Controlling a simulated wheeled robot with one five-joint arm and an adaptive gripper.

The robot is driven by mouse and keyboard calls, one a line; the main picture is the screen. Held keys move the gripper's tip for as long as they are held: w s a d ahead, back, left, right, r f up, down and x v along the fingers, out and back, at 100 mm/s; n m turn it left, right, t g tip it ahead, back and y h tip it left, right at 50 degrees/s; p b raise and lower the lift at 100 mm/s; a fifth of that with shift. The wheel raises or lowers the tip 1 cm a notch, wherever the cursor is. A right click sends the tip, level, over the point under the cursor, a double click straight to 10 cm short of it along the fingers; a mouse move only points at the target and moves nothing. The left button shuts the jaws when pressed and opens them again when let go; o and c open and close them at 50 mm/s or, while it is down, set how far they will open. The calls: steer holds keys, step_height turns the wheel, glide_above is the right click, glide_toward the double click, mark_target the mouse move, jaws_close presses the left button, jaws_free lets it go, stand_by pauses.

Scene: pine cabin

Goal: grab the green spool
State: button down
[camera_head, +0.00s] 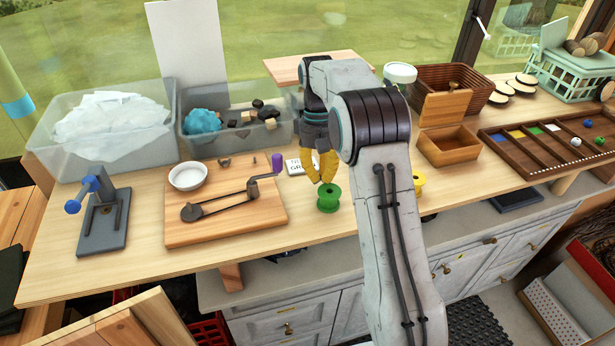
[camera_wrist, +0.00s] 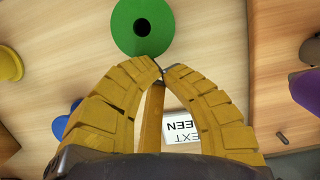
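The green spool (camera_head: 328,198) stands upright on the workbench near its front edge, just below my gripper (camera_head: 325,181) in the head view. In the wrist view the spool (camera_wrist: 142,26) shows from above at the top, with its dark centre hole, just past my yellow fingertips (camera_wrist: 160,70). The two curved fingers come together at their tips, and I see nothing gripped between them. The spool looks free of the fingers; whether a tip touches its rim is hard to tell.
A card (camera_head: 298,166) lies behind the spool. A wooden board with a crank (camera_head: 232,200) and purple knob (camera_head: 277,162) is to the left. A yellow spool (camera_head: 418,181) stands right, partly behind my arm. A blue object (camera_wrist: 64,122) shows left in the wrist view.

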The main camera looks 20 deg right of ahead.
mark_target(331, 197)
steer(key=s+b, duration=0.4)
steer(key=s, duration=0.2)
steer(key=shift+f, duration=0.1)
steer(key=shift+s, duration=0.45)
steer(key=shift+w+a, duration=0.1)
